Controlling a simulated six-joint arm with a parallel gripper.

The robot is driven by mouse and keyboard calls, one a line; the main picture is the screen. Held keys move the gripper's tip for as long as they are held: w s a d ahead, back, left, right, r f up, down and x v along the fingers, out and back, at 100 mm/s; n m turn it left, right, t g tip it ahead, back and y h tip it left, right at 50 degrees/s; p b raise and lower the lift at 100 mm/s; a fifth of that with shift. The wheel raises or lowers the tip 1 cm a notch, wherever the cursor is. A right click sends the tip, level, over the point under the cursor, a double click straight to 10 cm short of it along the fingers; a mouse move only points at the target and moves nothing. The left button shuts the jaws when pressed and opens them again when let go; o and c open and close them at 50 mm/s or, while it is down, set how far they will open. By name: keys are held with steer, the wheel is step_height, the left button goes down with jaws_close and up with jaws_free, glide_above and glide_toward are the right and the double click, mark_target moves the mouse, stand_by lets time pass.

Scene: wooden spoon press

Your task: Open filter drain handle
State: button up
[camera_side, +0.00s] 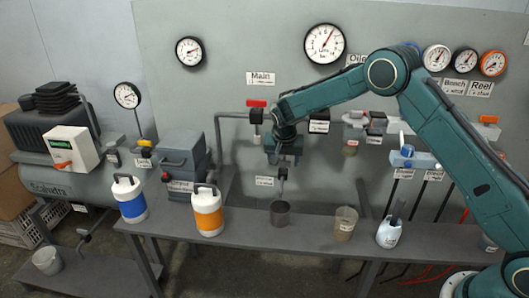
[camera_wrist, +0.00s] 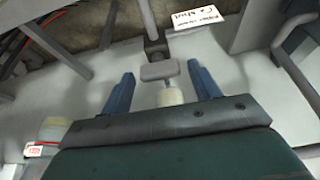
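A small grey handle (camera_wrist: 160,71), apparently the filter drain handle, shows between and just beyond my fingertips in the wrist view. It sits on a dark square fitting, crosswise to the view. A white label with "shut" on it (camera_wrist: 196,22) is beside that fitting. In the side view a small grey valve (camera_side: 283,173) hangs below my gripper (camera_side: 283,152), next to a white label (camera_side: 264,181). My gripper's two blue fingers (camera_wrist: 163,84) are spread apart, one on each side of the handle, with gaps and nothing held. Actual contact is not visible.
A dark grey cup (camera_side: 280,214) stands on the bench below the valve. A red-handled main valve (camera_side: 257,104) is close to my wrist. A clear beaker (camera_side: 345,224) and an orange-banded bottle (camera_side: 207,211) are nearby. A pale cylindrical part (camera_wrist: 170,97) shows between my fingers.

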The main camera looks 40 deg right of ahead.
steer(key=c, duration=0.8)
steer(key=shift+r+n, duration=0.1)
steer(key=shift+n, duration=0.3)
steer(key=n, duration=0.1)
steer(key=n+y, duration=0.1)
steer(key=n, duration=0.1)
steer(key=shift+s+d+n+t, duration=0.1)
steer(key=shift+d+n+t, duration=0.05)
steer(key=shift+n+t, duration=0.2)
steer(key=shift+d+n+t+y, duration=0.15)
steer(key=shift+n+y, duration=0.4)
steer(key=shift+n, duration=0.55)
steer(key=shift+a+n+t+y, duration=0.1)
steer(key=shift+n+t+y, duration=0.1)
steer(key=shift+n+y, duration=0.6)
steer(key=shift+n+h, duration=0.25)
steer(key=shift+n, duration=0.1)
steer(key=o, duration=1)
